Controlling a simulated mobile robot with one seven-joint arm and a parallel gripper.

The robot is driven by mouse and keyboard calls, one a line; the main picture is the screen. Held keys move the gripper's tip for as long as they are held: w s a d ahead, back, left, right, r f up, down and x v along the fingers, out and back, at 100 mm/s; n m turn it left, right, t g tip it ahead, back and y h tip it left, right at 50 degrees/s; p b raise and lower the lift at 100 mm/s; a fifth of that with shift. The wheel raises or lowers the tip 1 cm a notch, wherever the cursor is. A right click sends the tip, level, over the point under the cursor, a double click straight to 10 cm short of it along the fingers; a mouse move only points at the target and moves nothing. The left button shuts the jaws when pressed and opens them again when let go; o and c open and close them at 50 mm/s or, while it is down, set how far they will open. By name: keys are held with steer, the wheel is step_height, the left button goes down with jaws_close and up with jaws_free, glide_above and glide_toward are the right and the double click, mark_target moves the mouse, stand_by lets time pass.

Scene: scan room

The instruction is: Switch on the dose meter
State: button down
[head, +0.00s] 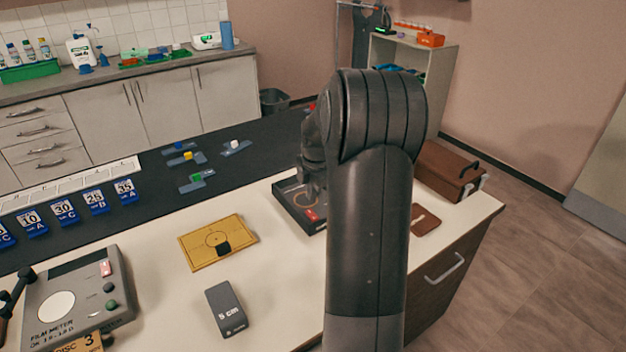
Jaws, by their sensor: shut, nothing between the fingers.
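No device in view has a readable dose meter label. A low dark box (290,208) with a red part (311,215) and a pale ring-shaped line stands on the white table, partly behind my arm. My gripper (316,188) reaches down over this box; it is mostly hidden by my arm and looks shut and empty. I cannot tell whether it touches the box.
A brown case (450,172) and a small brown piece (424,220) lie right. Numbered blue tags (95,202) line the dark strip. White table is clear around the block.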

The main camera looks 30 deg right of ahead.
mark_target(310, 212)
steer(key=f, duration=0.5)
steer(key=shift+w+f, duration=0.2)
steer(key=shift+w, duration=0.2)
steer(key=shift+f, duration=0.1)
steer(key=shift+w+f+g, duration=0.15)
steer(key=shift+g, duration=0.15)
steer(key=shift+s, duration=0.9)
steer(key=shift+r, duration=0.2)
